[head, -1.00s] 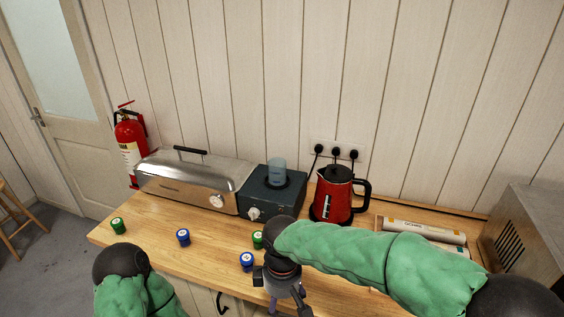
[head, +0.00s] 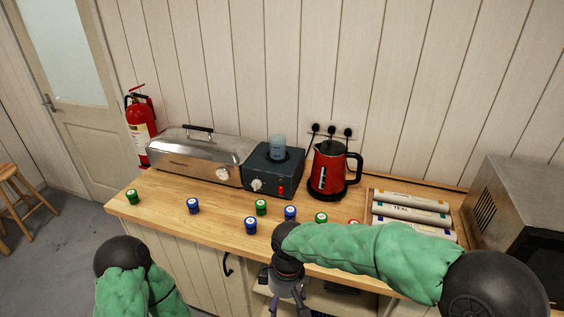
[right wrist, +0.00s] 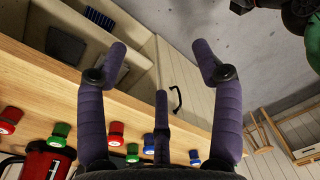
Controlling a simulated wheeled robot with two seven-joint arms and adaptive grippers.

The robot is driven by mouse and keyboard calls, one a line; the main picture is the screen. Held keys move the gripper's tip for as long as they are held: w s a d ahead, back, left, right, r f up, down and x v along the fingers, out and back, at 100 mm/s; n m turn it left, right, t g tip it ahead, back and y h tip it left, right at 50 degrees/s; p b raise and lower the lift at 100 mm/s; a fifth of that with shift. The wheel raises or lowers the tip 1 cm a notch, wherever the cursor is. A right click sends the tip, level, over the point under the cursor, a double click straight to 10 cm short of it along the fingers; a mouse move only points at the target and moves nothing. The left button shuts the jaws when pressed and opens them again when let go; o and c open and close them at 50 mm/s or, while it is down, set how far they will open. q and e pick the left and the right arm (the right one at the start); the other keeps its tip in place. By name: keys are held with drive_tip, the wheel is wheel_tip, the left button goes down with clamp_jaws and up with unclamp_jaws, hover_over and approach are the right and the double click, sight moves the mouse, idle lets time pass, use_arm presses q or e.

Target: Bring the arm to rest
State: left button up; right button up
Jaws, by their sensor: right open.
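My right arm crosses the lower right of the head view in a green sleeve. Its gripper (head: 287,292) hangs in front of the counter's front edge, partly hidden by the wrist. In the right wrist view the purple fingers of this gripper (right wrist: 160,62) are spread wide with nothing between them. My left arm shows only as a dark joint and green sleeve at the lower left of the head view; its gripper is out of frame.
Several small blue, green and red-capped jars stand along the wooden counter (head: 160,203). Behind are a steel steamer (head: 200,158), a dark heater (head: 272,170) and a red kettle (head: 328,168). Labelled rolls (head: 410,212) lie right, beside a metal appliance (head: 510,225). A stool (head: 22,195) stands left.

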drive_tip(key=s+d+f+m+y, duration=0.1)
drive_tip(key=s+d+f+m, duration=0.15)
drive_tip(key=f, duration=0.75)
drive_tip(key=s+d+f+m+y, duration=0.2)
drive_tip(key=f+m, duration=0.2)
drive_tip(key=f, duration=0.6)
drive_tip(key=s+d+f+m, duration=0.5)
drive_tip(key=s+f+m, duration=0.2)
drive_tip(key=f, duration=0.3)
drive_tip(key=shift+s+t, duration=0.4)
drive_tip(key=shift+s, duration=0.05)
